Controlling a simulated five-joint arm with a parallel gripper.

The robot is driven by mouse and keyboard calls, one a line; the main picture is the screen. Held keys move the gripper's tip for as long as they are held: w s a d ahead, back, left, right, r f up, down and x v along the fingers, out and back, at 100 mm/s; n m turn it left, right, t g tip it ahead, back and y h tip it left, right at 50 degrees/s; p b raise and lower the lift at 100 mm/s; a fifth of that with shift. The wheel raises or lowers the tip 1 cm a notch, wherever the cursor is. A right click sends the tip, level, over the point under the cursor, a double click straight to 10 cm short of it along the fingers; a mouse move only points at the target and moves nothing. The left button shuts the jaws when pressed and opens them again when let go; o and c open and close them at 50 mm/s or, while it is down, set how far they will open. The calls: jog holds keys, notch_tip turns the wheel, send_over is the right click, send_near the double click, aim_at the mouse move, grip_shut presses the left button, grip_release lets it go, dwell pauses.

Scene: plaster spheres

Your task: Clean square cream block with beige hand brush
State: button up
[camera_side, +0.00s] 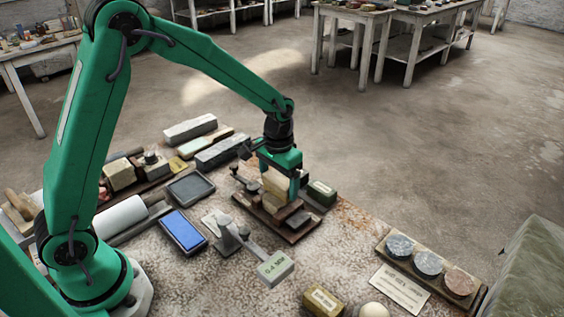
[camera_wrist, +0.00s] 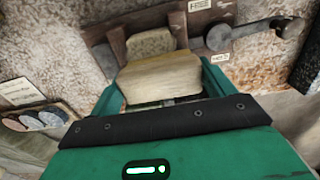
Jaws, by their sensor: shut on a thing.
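My gripper (camera_side: 281,183) is shut on a beige block-like thing, which I take to be the beige hand brush (camera_side: 274,180). In the wrist view the brush (camera_wrist: 160,77) lies between the two green fingers (camera_wrist: 160,90). A cream block (camera_side: 271,201) sits below the brush on a dark wooden stand (camera_side: 276,229). In the wrist view this cream block (camera_wrist: 150,43) shows just beyond the brush, on the brown wood. The brush is right above the block or against it; I cannot tell if they touch. The brush's underside is hidden.
A blue pad (camera_side: 183,231), a dark grey tray (camera_side: 190,188) and a white roll (camera_side: 120,217) lie left. A board with three discs (camera_side: 428,264) lies right.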

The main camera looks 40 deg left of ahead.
jog(key=shift+a, duration=0.35)
jog(key=shift+a, duration=1)
jog(key=shift+d, duration=0.15)
jog(key=shift+d, duration=0.95)
jog(key=shift+d, duration=0.15)
jog(key=shift+d, duration=1)
jog(key=shift+a, duration=0.1)
